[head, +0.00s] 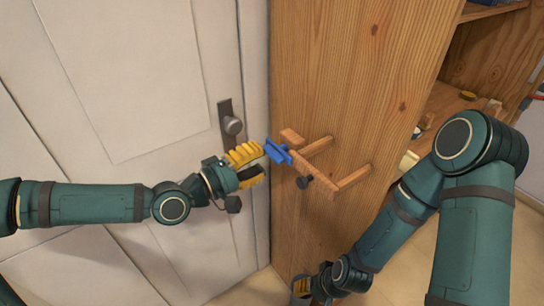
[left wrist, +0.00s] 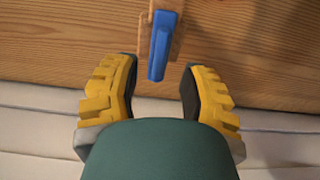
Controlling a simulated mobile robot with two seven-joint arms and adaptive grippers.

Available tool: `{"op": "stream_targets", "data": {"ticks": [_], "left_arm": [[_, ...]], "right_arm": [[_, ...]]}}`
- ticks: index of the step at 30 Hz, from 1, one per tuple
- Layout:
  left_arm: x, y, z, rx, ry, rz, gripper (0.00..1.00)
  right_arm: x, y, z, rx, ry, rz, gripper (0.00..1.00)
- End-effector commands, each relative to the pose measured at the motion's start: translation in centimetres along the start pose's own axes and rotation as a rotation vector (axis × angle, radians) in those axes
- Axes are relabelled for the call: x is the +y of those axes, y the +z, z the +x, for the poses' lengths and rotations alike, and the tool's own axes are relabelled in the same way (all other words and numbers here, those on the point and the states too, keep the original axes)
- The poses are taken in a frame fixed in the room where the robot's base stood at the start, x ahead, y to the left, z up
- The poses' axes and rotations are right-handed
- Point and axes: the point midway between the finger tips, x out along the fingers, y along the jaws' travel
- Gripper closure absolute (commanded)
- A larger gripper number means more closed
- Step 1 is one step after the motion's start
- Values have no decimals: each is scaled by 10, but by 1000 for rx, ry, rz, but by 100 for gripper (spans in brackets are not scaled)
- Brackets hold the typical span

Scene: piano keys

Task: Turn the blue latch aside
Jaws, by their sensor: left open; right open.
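The blue latch (head: 278,152) sits at the near left end of a wooden bracket (head: 312,172) fixed to the side of a wooden cabinet. My left gripper (head: 262,163) is just left of the latch, with its yellow fingers open and pointing at it. In the left wrist view, the blue latch (left wrist: 159,46) points down toward the gap between the two open yellow fingers (left wrist: 158,88). It lies ahead of the fingers, and I see no contact. My right gripper (head: 312,285) is low near the floor, partly cut off by the bottom edge and away from the latch.
My right arm passes in front of open shelves at the right. Free space lies below the bracket.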

Motion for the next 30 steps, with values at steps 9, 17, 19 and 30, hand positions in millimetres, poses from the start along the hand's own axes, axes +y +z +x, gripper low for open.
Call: {"op": "stream_targets", "data": {"ticks": [9,17,19,30], "left_arm": [[0,0,34,-1,0,2,58],[0,0,42,1,1,1,58],[0,0,43,1,1,1,58],[0,0,42,1,0,1,100]], "right_arm": [[3,2,8,-5,-1,-2,53],[3,3,9,-5,-1,-2,53],[3,3,9,-5,-1,-2,53],[3,2,9,-5,-1,-2,53]]}}
